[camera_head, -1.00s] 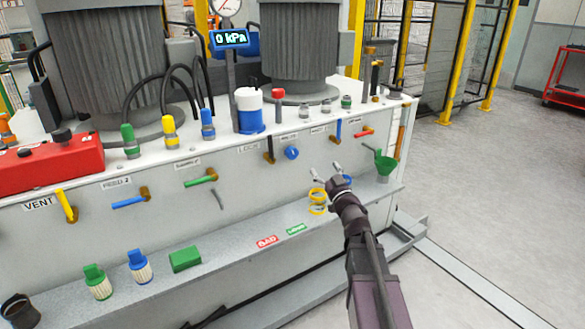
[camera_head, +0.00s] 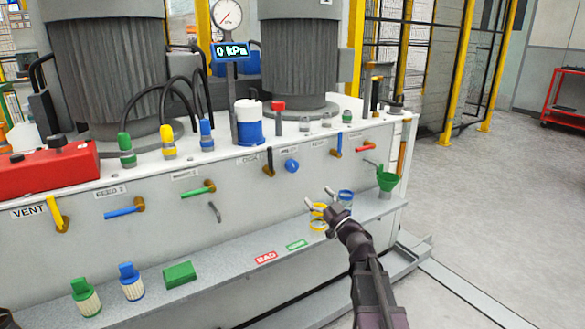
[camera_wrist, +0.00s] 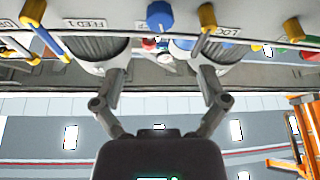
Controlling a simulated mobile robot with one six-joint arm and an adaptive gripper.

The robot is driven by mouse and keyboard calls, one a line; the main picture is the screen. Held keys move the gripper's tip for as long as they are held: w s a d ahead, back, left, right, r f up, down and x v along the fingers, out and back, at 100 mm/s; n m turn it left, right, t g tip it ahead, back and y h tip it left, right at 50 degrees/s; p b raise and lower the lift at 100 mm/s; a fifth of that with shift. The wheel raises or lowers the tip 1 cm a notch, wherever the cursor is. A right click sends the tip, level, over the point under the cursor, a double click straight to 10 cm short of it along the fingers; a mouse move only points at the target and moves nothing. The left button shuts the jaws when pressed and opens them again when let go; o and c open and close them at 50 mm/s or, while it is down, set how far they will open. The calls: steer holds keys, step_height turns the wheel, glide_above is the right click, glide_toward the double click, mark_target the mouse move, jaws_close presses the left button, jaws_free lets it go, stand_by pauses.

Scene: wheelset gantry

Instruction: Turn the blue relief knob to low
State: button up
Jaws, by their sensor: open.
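The blue relief knob (camera_head: 291,166) is a small round knob on the front panel, right of the LOCK valve. It also shows at the top middle of the wrist view (camera_wrist: 159,15). I cannot read its setting. My gripper (camera_head: 318,197) is below and to the right of the knob in the head view, apart from it. In the wrist view my gripper (camera_wrist: 162,76) has its two fingers spread, with nothing between them. The knob appears beyond the fingertips, roughly in line with the gap.
A green funnel (camera_head: 386,180) is at right. The gauge display (camera_head: 231,51) reads 0 kPa.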

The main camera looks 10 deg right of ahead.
mark_target(294, 168)
steer(key=p+x, duration=0.5)
steer(key=x, duration=0.8)
steer(key=shift+w+a+r, duration=0.1)
steer(key=shift+w+a, duration=0.05)
steer(key=shift+w, duration=0.1)
steer(key=c, duration=1.1)
